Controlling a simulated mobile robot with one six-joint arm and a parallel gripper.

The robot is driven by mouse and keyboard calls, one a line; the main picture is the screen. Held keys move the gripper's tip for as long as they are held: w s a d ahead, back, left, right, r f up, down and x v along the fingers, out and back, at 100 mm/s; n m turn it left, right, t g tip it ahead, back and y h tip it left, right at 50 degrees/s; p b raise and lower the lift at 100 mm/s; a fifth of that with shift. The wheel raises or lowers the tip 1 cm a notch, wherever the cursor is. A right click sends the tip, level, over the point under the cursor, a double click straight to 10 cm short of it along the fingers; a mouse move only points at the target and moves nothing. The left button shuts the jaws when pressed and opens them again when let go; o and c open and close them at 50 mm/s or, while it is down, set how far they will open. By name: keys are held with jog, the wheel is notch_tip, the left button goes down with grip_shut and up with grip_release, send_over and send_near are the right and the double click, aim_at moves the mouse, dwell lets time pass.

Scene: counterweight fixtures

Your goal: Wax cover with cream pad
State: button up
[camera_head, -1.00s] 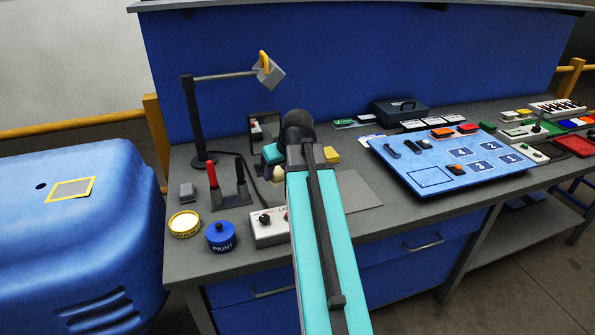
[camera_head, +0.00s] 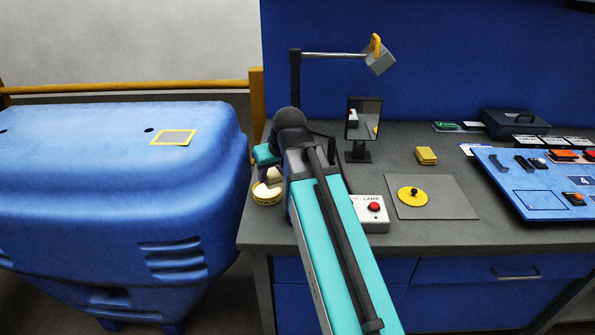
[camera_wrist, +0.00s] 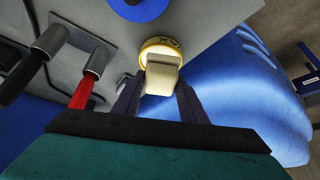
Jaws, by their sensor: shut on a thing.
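The cream pad (camera_wrist: 162,78) is between the two fingers of my gripper (camera_wrist: 159,92), which is shut on it. It is also partly visible in the head view (camera_head: 273,176), below my wrist. The round yellow wax tin (camera_head: 267,196) stands near the bench's left edge. In the wrist view the pad overlaps the tin (camera_wrist: 158,44); I cannot tell whether it touches the wax. The large blue cover (camera_head: 90,190) is left of the bench, with a yellow-framed grey patch (camera_head: 173,137) on top. The cover also fills the right of the wrist view (camera_wrist: 262,100).
A blue tin (camera_wrist: 140,6) and a holder with red (camera_wrist: 80,92) and black (camera_wrist: 38,66) handles are close by. A lamp (camera_head: 378,56) overhangs the bench.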

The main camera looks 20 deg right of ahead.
jog(key=a+m, duration=0.1)
jog(key=a, duration=0.2)
jog(key=shift+a+f+h, duration=0.1)
jog(key=shift+f+h, duration=0.1)
jog(key=shift+h, duration=0.2)
jog(key=shift+s, duration=0.2)
